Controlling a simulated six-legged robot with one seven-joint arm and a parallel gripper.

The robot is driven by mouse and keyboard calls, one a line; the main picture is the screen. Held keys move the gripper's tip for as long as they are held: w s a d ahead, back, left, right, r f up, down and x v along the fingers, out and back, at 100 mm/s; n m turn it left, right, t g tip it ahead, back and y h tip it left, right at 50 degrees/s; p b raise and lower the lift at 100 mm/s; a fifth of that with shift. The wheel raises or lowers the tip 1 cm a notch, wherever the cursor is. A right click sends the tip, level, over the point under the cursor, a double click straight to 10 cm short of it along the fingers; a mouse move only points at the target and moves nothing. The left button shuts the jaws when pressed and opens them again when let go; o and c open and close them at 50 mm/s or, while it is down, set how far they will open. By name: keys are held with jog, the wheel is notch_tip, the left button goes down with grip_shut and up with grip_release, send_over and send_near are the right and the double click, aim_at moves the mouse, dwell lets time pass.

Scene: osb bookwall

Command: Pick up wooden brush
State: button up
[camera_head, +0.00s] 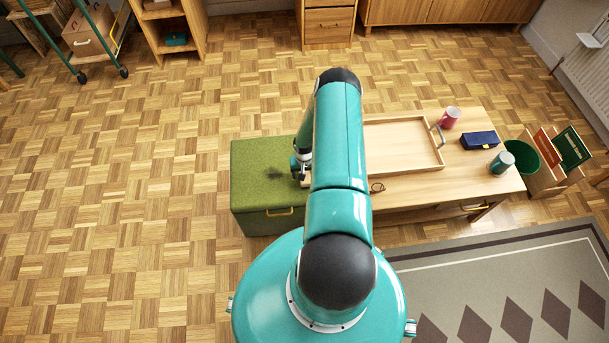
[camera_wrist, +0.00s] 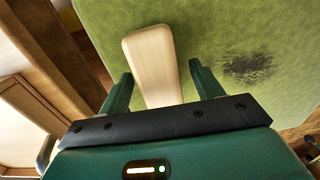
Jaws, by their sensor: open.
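The wooden brush (camera_wrist: 153,62) shows in the wrist view as a pale, long wooden piece with rounded corners, lying over the green top of a storage bench (camera_head: 258,160). My gripper (camera_wrist: 160,70) is open, with one finger on each side of the brush and a visible gap on both sides. The near end of the brush is hidden behind the gripper body. In the head view my gripper (camera_head: 299,170) is over the right part of the bench, and my arm hides most of the area there, so the brush cannot be made out clearly.
A low wooden table (camera_head: 490,183) adjoins the bench on the right. It bears a wooden tray (camera_head: 400,120), a pink cup (camera_head: 449,117), a dark blue box (camera_head: 479,141) and a teal cup (camera_head: 502,162). A green bin (camera_head: 523,157) stands beyond. Floor at left is clear.

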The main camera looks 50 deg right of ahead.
jog(key=shift+f, duration=0.65)
jog(key=c, duration=1.2)
jog(key=shift+r, duration=0.1)
jog(key=shift+d+r, duration=0.1)
jog(key=shift+r, duration=0.35)
notch_tip(320, 180, up, 2)
jog(key=shift+r, duration=0.1)
jog(key=a+r, duration=0.1)
jog(key=r, duration=0.1)
jog(key=s+a+r, duration=0.2)
jog(key=a+r, duration=0.1)
jog(key=shift+s+r, duration=0.25)
jog(key=shift+r, duration=0.05)
jog(key=s+a+r, duration=0.1)
jog(key=a, duration=0.1)
jog(key=s+a+r, duration=0.1)
jog(key=s+a, duration=0.1)
jog(key=a, duration=0.1)
jog(key=s+a+r, duration=0.2)
jog(key=a, duration=0.1)
jog(key=shift+r, duration=0.1)
